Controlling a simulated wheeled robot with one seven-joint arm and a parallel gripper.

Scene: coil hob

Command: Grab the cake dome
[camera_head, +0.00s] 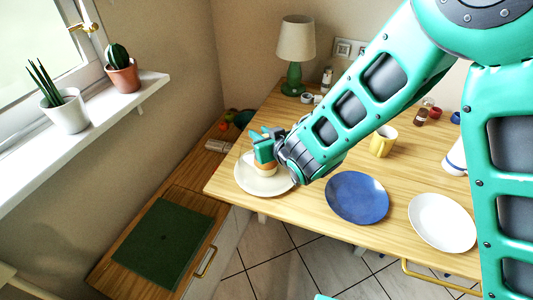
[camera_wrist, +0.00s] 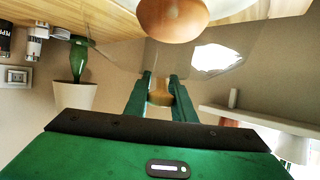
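The cake dome looks clear and is hard to make out. In the head view a pale plate (camera_head: 244,184) near the table's left edge carries a small tan and cream cake (camera_head: 265,169). My gripper (camera_head: 262,147) is low over it, coming in from the right. In the wrist view a round brown cake top (camera_wrist: 172,18) shows at the top. A small tan knob (camera_wrist: 160,92), apparently the dome's, sits between my gripper's two green fingers (camera_wrist: 160,85). The fingers are close on either side of the knob; I cannot tell whether they press on it.
A blue plate (camera_head: 357,198), a white plate (camera_head: 442,223) and a yellow mug (camera_head: 383,141) stand to the right on the wooden table. A green lamp (camera_head: 293,80) stands at the back. A lower surface with a green mat (camera_head: 163,244) is at the left.

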